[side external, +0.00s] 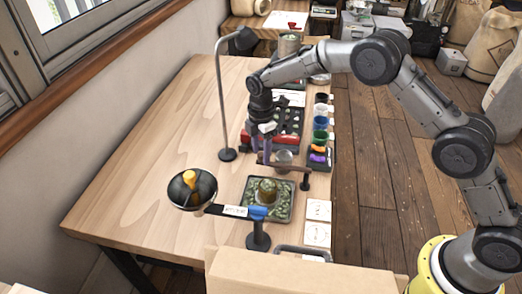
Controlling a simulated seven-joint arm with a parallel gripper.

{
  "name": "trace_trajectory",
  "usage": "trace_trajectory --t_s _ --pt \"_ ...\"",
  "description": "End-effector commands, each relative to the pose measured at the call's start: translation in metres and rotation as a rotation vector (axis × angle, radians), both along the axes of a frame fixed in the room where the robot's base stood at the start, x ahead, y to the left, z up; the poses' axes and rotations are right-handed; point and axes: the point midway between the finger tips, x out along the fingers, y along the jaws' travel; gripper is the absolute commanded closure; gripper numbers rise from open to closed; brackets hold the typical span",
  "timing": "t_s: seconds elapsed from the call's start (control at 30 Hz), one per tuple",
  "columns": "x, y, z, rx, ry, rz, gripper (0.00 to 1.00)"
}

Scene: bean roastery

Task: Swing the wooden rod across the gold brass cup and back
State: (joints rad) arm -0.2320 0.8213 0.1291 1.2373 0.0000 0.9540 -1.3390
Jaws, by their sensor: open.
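The wooden rod (285,166) reaches left from a dark post (305,181) and lies roughly level, behind the cup in this view. The rod appears clear of the cup. My gripper (262,148) points down with its fingers apart, close to the rod's left end. I cannot tell whether the fingers touch the rod or stand around it.
A dark bowl (180,204) with a yellow object and a blue-topped stand (258,240) are in front. A tall lamp (224,100) stands left of my gripper. A glass (284,158), a red-edged tray (250,142) and several coloured cups are nearby. The table's left is clear.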

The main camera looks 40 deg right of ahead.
Motion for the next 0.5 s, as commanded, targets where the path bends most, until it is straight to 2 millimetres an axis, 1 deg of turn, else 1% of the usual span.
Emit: trace_trajectory --t_s 0.1,0.17,0.2,0.37,0.4,0.43,0.5 --pt "0.0 0.0 0.0 0.0 0.0 0.0 0.43" --pt "0.0 0.0 0.0001 0.0 0.0 0.0 0.54" --pt "0.0 0.0 0.0002 0.0 0.0 0.0 0.61" --pt "0.0 0.0 0.0003 0.0 0.0 0.0 0.9" --pt "0.0 0.0 0.0004 0.0 0.0 0.0 0.97" --pt "0.0 0.0 0.0004 0.0 0.0 0.0 1.0" --pt "0.0 0.0 0.0004 0.0 0.0 0.0 1.0"
